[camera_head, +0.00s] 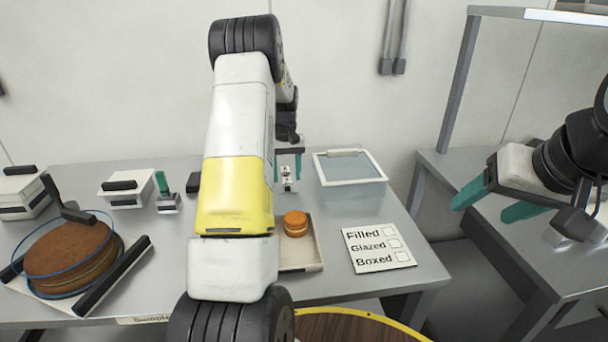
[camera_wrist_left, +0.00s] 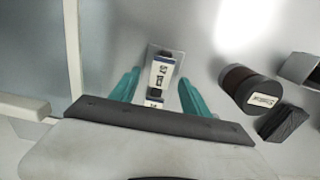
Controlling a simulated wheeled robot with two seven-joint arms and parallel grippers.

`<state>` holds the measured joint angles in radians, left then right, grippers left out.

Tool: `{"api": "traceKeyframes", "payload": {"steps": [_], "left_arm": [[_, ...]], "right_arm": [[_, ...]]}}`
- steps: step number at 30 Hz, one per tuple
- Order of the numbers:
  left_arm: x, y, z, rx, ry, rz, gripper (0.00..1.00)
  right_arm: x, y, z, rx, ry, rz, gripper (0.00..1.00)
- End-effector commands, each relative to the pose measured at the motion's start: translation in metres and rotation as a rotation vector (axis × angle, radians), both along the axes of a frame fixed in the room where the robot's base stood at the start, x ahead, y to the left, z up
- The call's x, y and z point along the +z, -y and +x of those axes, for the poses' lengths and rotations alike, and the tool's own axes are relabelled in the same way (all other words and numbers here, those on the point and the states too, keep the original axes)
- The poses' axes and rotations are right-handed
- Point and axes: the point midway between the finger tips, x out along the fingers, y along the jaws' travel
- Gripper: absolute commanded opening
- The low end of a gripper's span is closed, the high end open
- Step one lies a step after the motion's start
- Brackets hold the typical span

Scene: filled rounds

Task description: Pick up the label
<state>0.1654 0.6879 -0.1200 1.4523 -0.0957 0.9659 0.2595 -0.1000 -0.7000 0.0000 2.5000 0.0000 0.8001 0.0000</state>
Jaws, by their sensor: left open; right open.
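The label (camera_wrist_left: 160,72), a small white piece with dark print and a blue edge, sits on a small light base in the left wrist view. In the head view it is a small white and dark shape (camera_head: 287,184) behind the tray. My left gripper (camera_head: 287,168) points down over it with its teal fingers apart. In the wrist view the label lies between the open fingers (camera_wrist_left: 159,84), with a gap on each side. My right gripper (camera_head: 486,206) is open and empty at the right, away from the label.
A clear bin with a white rim (camera_head: 350,158) stands right of the label. A tray (camera_head: 312,262) holds an orange filled round (camera_head: 296,223). A checklist card (camera_head: 378,249) lies at the right. A large layered cake (camera_head: 75,258) stands at the left. A dark cylinder (camera_wrist_left: 248,88) shows in the wrist view.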

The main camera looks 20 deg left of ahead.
Motion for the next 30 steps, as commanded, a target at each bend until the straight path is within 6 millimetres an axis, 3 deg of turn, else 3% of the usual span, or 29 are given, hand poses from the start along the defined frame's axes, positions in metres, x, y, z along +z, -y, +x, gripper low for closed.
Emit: {"api": "traceKeyframes", "payload": {"steps": [17,24,30], "left_arm": [[-0.0047,0.0002,-0.0001,0.0,-0.001,0.0,0.55],[-0.0046,0.0002,-0.0001,0.0,0.0,0.0,0.14],[-0.0045,0.0001,0.0,0.0,0.0,0.0,0.14]], "right_arm": [[0.0,0.0,0.0,0.0,0.0,0.0,0.65],[0.0,0.0,0.0,0.0,0.0,0.0,0.65],[0.0,0.0,0.0,0.0,0.0,0.0,0.65]]}}
